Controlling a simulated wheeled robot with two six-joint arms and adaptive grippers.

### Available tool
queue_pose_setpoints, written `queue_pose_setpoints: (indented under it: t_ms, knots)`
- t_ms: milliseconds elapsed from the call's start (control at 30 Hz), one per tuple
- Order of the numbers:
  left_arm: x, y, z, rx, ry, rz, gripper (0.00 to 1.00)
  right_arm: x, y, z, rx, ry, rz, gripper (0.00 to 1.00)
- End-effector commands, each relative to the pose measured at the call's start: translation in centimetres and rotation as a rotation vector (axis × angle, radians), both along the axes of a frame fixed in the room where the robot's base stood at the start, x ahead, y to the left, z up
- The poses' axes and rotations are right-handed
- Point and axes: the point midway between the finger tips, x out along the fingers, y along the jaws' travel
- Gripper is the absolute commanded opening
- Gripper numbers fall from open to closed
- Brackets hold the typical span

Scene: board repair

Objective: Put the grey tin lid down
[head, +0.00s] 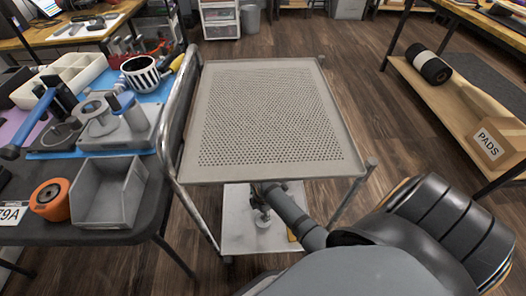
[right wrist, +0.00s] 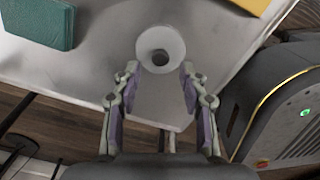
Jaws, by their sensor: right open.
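A round pale grey piece with a darker centre, which looks like the tin lid, shows in the right wrist view (right wrist: 176,42) between and just beyond my fingertips. It appears to lie on the lower shelf (head: 237,238) of the trolley, near the shelf's edge. My right gripper (right wrist: 157,76) is open, with one finger on each side of the piece and gaps visible. In the head view my right gripper (head: 264,205) reaches down under the upper tray, which hides part of the shelf. My left gripper is not in view.
The trolley's perforated upper tray (head: 270,115) is empty and overhangs the lower shelf. A green block (right wrist: 38,22) and a yellow piece (right wrist: 242,5) lie on the shelf. A cluttered table with a grey bin (head: 108,192) stands left. A bench with a PADS box (head: 497,143) stands right.

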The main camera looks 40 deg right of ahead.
Motion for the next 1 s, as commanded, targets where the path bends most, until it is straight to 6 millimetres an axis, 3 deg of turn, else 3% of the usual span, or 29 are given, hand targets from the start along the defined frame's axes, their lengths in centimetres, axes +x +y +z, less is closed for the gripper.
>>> queue_pose_setpoints:
  t_ms: [33, 233, 400, 600, 667, 767, 900, 1000]
  knots:
    - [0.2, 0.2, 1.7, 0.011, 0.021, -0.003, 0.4, 0.1, 0.0, 2.2, 0.0, -0.003, 0.0, 0.43]
    - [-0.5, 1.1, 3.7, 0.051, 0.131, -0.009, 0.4, 0.0, -0.1, 6.2, -0.001, -0.001, 0.0, 0.43]
    - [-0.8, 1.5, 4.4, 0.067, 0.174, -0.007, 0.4, 0.0, 0.0, 7.6, -0.001, 0.001, -0.001, 0.43]
    - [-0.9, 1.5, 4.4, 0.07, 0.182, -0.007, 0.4, -0.5, 0.1, 7.7, 0.001, -0.003, -0.037, 0.43]
    - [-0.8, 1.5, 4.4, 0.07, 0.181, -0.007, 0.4, -1.6, 0.3, 7.9, 0.004, -0.015, -0.135, 0.43]
    - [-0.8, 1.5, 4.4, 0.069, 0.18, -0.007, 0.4, -4.7, 1.1, 8.9, 0.023, -0.051, -0.429, 0.43]
    - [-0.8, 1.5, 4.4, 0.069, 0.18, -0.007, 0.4, -9.0, 2.2, 11.6, 0.078, -0.099, -0.9, 0.43]
    - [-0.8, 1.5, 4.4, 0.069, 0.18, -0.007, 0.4, -11.0, 2.7, 13.5, 0.12, -0.114, -1.156, 0.43]
